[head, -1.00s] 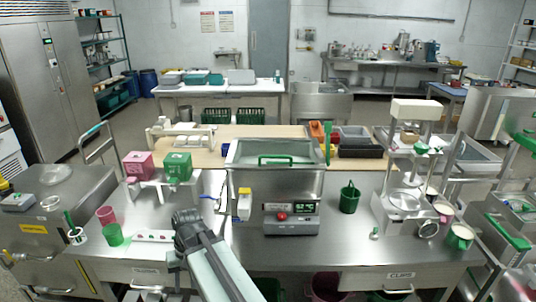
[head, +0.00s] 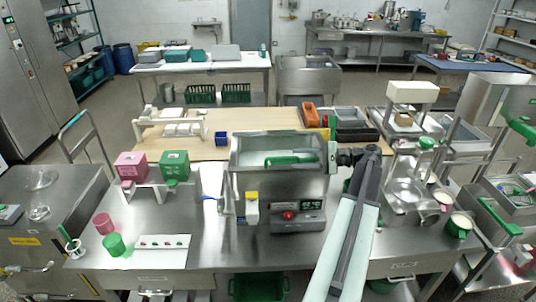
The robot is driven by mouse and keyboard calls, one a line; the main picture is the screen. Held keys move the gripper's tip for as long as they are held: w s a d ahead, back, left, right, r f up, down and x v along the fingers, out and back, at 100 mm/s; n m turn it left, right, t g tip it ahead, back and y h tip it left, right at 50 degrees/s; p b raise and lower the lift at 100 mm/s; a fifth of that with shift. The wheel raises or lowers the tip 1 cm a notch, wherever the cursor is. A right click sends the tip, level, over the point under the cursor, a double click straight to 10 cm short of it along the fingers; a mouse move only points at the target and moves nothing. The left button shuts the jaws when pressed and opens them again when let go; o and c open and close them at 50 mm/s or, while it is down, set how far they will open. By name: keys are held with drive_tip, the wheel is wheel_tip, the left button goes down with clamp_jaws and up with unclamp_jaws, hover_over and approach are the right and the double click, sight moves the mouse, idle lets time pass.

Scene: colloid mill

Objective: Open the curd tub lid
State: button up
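A steel tub (head: 278,187) stands at the middle of the bench, the likeliest curd tub; no label on it is readable. A long green handle (head: 290,160) shows at its top, over a pale greenish surface. I cannot tell whether that surface is a lid or the inside. My gripper (head: 338,156) is at the tub's upper right edge, right of the green handle. Its fingers are too small and dark to tell open from shut, or whether they touch the tub.
A control box (head: 298,216) is at the tub's front. A pink box (head: 131,166) and a green box (head: 174,164) stand on the left. A steel stand (head: 409,150) with a pale top is close on the right. The bench's front left holds a white card (head: 161,251) and cups.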

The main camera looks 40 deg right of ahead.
sight(284, 158)
drive_tip(key=shift+s+r, duration=0.1)
drive_tip(key=shift+s, duration=0.1)
drive_tip(key=b+x, duration=0.1)
drive_tip(key=x, duration=0.7)
drive_tip(key=shift+w+a+b, duration=0.15)
drive_tip(key=shift+a+b, duration=0.1)
drive_tip(key=shift+b, duration=0.1)
clamp_jaws()
idle(0.8)
